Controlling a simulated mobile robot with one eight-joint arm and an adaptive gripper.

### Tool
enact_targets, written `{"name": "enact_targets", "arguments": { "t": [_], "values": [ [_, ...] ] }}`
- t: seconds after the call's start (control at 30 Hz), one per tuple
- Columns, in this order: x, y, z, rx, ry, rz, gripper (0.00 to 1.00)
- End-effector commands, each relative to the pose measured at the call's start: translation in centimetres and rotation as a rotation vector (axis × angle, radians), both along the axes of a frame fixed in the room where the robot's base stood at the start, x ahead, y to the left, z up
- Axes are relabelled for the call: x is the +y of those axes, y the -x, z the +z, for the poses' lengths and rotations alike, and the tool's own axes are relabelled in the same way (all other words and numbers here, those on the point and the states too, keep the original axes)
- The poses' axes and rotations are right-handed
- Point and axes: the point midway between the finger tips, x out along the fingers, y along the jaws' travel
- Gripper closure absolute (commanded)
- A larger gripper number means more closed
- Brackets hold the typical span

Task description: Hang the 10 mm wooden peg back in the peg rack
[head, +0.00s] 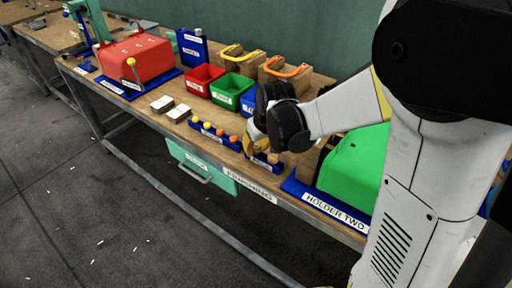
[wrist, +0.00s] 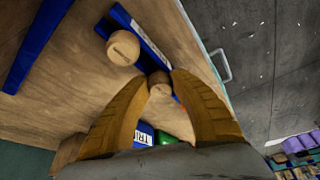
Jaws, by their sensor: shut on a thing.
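My gripper (wrist: 165,82) is shut on a small wooden peg (wrist: 160,91), whose round end shows between the fingertips in the wrist view. The peg's size mark is not readable, and its shaft is hidden. Right by the fingertips is the blue peg rack (wrist: 150,40) with a white label. A larger wooden peg (wrist: 122,47) with a marked round head stands at the rack. In the head view my gripper (head: 255,143) is low over the blue rack (head: 262,164) at the bench's front edge. I cannot tell whether the held peg touches the rack.
A blue rack with orange and yellow round handles (head: 212,132) lies just left. Red (head: 203,80), green (head: 232,88) and blue bins stand behind. A green block (head: 353,165) sits on the blue holder two (head: 325,204) at right. A teal drawer (head: 205,170) hangs below the bench.

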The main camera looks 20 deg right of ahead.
Motion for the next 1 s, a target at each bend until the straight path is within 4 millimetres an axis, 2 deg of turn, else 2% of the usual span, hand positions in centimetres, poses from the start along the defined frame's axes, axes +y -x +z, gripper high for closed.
{"name": "enact_targets", "arguments": {
  "t": [0.13,0.17,0.2,0.23,0.5,0.63,0.77,1.0],
  "values": [
    [0.0,0.0,0.0,0.000,0.000,0.000,0.87],
    [0.0,0.0,0.0,0.000,0.000,0.000,0.64],
    [0.0,0.0,0.0,0.000,0.000,0.000,0.52],
    [0.0,0.0,0.0,0.000,0.000,0.000,0.49],
    [0.0,0.0,0.0,0.000,0.000,0.000,0.49],
    [-0.1,0.3,0.8,0.000,0.000,0.000,0.49],
    [-0.2,1.1,2.8,0.000,0.000,-0.001,0.49],
    [-0.5,3.0,7.9,0.000,0.000,-0.001,0.49]
  ]
}}
